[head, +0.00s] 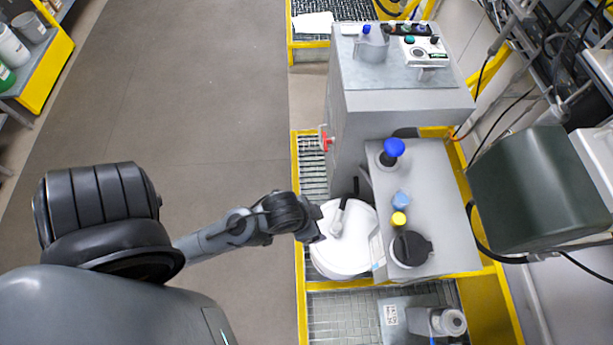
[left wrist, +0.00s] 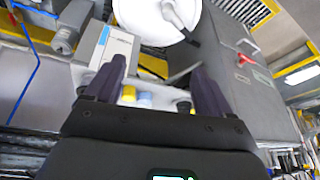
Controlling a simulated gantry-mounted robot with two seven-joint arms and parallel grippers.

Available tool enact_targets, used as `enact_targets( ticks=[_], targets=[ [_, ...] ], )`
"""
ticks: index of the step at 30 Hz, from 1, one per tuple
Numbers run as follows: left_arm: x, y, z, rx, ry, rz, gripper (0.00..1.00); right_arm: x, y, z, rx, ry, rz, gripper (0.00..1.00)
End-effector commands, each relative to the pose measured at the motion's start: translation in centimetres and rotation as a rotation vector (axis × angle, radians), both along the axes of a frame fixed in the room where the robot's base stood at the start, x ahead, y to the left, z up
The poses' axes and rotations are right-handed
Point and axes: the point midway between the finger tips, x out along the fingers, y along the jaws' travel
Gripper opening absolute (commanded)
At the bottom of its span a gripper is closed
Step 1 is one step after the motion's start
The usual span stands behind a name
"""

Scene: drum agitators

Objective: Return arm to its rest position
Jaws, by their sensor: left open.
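My left arm reaches in from the left in the head view. Its left gripper (head: 314,228) is at the left edge of the round white drum (head: 340,262). In the left wrist view the two dark fingers of this gripper (left wrist: 162,88) are spread apart, with nothing held between them. The drum top (left wrist: 148,22) shows past the fingertips, with a pale grey handle-like part on it. That grey part (head: 339,217) lies on the drum in the head view, apart from the fingers. My right gripper is in neither view.
A grey cabinet (head: 390,110) stands behind the drum, with a control box (head: 424,52) on top. A grey bench (head: 436,190) to the right carries blue-capped, yellow-capped and black-lidded items. A dark green box (head: 540,185) is farther right. The floor (head: 200,90) at left is clear.

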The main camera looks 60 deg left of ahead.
Motion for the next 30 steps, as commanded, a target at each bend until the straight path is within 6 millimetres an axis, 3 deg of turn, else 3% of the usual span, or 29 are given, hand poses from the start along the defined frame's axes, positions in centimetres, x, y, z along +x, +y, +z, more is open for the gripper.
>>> enact_targets(
  ticks=[5,14,19,23,30],
  targets=[
    [-1.9,-0.1,0.6,-0.007,0.069,0.013,0.82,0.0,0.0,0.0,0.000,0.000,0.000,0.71],
    [-2.0,-0.1,0.7,-0.006,0.073,0.013,0.82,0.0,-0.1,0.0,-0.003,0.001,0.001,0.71],
    [-2.0,-0.1,1.8,-0.006,0.072,0.013,0.82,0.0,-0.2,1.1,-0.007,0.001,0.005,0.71],
    [-2.0,-0.1,4.0,-0.006,0.072,0.013,0.82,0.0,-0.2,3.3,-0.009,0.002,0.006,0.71],
    [-2.0,-0.1,10.7,-0.006,0.072,0.013,0.82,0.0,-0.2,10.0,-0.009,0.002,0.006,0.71]
  ],
)
